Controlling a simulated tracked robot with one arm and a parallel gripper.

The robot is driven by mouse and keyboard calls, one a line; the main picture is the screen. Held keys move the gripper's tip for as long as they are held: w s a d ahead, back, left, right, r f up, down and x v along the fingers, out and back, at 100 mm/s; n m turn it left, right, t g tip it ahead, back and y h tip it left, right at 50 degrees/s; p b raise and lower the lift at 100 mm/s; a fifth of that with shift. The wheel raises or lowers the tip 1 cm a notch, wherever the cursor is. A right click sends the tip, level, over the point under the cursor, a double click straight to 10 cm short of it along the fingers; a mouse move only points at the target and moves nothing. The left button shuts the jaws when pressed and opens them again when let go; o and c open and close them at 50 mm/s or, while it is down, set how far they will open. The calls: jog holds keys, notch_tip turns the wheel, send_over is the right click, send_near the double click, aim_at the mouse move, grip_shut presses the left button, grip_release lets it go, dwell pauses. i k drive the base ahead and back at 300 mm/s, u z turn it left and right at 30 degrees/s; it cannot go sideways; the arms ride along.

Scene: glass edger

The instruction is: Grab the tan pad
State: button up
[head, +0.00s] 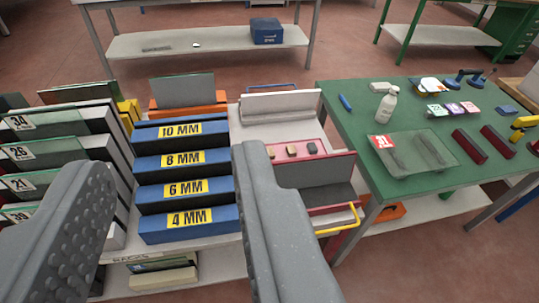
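My gripper (172,170) is open and empty, with one dark grey finger at the lower left and the other near the middle. Small pads lie in a row on a pinkish-red ledge right of the right finger. The pad at the right end (311,147) looks tan; the middle pad (291,150) is darker. Another small light-coloured pad (270,153) lies at the left, close to the right finger's edge in the picture. At this size I cannot tell for certain which is the tan pad. The fingers appear nearer the camera than the pads and apart from them.
Blue boxes (188,218) marked 4 MM to 10 MM stand between the fingers. Numbered glass racks (60,150) are at left. A yellow handle (342,219) sits below the ledge. A green table (350,108) at right holds a white bottle (386,104), a glass sheet and red blocks.

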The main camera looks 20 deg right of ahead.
aim_at(271, 150)
jog(key=k, duration=0.35)
jog(key=z, duration=0.65)
jog(key=i, duration=2.15)
jog(key=u, duration=0.65)
